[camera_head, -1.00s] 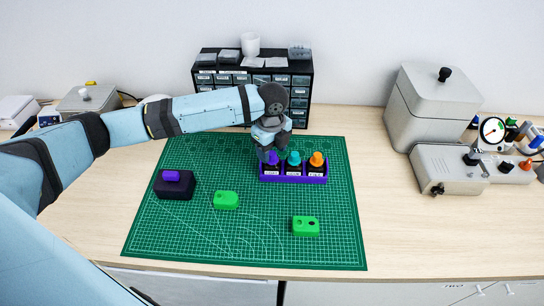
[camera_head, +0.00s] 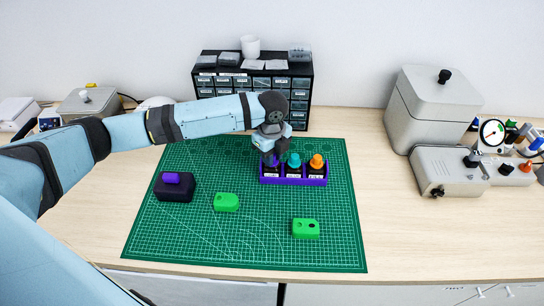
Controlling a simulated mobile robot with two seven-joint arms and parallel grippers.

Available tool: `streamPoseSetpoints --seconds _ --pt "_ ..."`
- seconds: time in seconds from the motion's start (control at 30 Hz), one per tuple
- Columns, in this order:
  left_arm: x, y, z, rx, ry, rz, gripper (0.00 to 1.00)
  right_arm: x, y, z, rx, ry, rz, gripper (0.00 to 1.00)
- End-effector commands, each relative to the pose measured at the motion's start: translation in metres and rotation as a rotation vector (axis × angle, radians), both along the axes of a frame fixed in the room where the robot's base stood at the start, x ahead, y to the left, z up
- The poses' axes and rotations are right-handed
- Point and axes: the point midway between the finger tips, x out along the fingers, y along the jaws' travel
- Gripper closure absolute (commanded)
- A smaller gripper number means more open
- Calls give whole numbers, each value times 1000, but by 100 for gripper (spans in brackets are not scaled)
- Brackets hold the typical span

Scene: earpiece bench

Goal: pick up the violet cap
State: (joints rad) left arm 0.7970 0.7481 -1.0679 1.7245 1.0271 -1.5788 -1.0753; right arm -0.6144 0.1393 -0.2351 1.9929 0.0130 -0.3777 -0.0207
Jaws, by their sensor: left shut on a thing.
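The violet cap (camera_head: 272,161) is at the left end of a purple rack (camera_head: 293,181), above a small dark bottle, and is mostly covered by my gripper. My left gripper (camera_head: 270,158) comes down from above and is shut on the violet cap. A teal cap (camera_head: 294,160) and an orange cap (camera_head: 316,161) sit on the other two bottles in the same rack, just right of my gripper. Whether the violet cap still touches its bottle is hard to tell. My right gripper is not in the view.
A dark block with a violet piece (camera_head: 172,179) on top lies at the left of the green mat (camera_head: 260,248). Two green blocks (camera_head: 226,202) (camera_head: 306,229) lie on the mat. A drawer cabinet (camera_head: 300,95) stands behind; grey equipment (camera_head: 435,105) stands at right.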

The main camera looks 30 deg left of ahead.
Motion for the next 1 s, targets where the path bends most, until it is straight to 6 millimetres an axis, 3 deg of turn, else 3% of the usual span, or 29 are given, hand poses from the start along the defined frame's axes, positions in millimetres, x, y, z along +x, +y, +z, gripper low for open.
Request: streamPoseSetpoints --seconds 0.27,0.7,1.0 --pt "1 0 33 0 -4 1 98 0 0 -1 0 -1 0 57" --pt "1 0 143 -1 -5 -1 98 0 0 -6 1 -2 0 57" --pt "1 0 191 -1 -2 0 98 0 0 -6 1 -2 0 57"
